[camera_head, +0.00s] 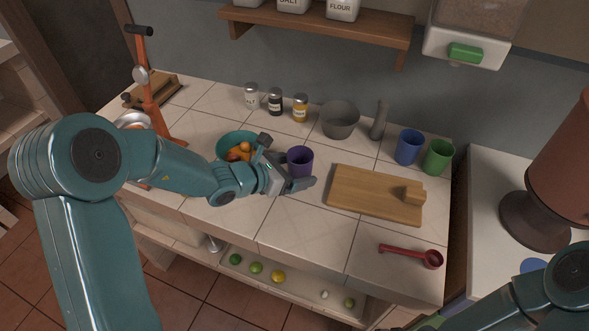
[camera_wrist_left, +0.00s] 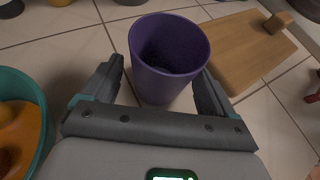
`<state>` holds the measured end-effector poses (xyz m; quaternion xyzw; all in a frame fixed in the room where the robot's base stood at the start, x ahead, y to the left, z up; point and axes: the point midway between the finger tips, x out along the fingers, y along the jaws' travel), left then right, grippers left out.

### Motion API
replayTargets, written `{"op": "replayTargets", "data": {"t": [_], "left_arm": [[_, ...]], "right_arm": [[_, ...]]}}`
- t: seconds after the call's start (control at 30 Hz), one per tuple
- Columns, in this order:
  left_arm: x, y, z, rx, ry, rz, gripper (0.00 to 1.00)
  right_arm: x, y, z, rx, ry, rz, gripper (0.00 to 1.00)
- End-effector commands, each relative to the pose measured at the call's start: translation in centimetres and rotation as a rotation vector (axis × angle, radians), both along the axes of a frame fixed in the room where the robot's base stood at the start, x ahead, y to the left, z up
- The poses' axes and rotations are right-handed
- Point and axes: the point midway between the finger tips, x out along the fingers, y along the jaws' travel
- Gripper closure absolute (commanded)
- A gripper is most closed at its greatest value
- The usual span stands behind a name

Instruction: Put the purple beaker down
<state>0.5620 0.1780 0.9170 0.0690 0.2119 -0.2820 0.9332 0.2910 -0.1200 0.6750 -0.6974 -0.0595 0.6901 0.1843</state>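The purple beaker (camera_head: 300,161) stands upright on the tiled counter, in the middle of the head view. In the left wrist view the purple beaker (camera_wrist_left: 166,70) shows its open, empty-looking top. My left gripper (camera_head: 287,164) is at the beaker's left side. In the left wrist view its fingers (camera_wrist_left: 160,82) are spread either side of the beaker's lower part, with a gap at the left finger; contact at the right finger is hard to tell. My right gripper is out of view; only part of that arm shows at the lower right.
A teal bowl (camera_head: 228,138) of orange items is close behind my left gripper. A cutting board (camera_head: 360,193) with a wooden block lies to the right. The front middle counter is clear.

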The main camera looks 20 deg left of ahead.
Motion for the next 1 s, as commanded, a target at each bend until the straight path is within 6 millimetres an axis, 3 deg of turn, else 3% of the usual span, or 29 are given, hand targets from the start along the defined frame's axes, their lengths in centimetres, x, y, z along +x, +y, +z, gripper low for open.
{"op": "replayTargets", "data": {"t": [0.37,0.8,1.0], "left_arm": [[0.0,0.0,0.7,0.0,0.0,0.0,0.11],[-7.0,4.8,4.6,0.002,0.0,0.004,0.11],[-8.8,5.9,5.5,0.0,0.0,0.001,0.11]], "right_arm": [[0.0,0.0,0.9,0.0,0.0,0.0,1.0],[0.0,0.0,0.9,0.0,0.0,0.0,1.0],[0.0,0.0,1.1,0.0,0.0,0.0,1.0]]}}
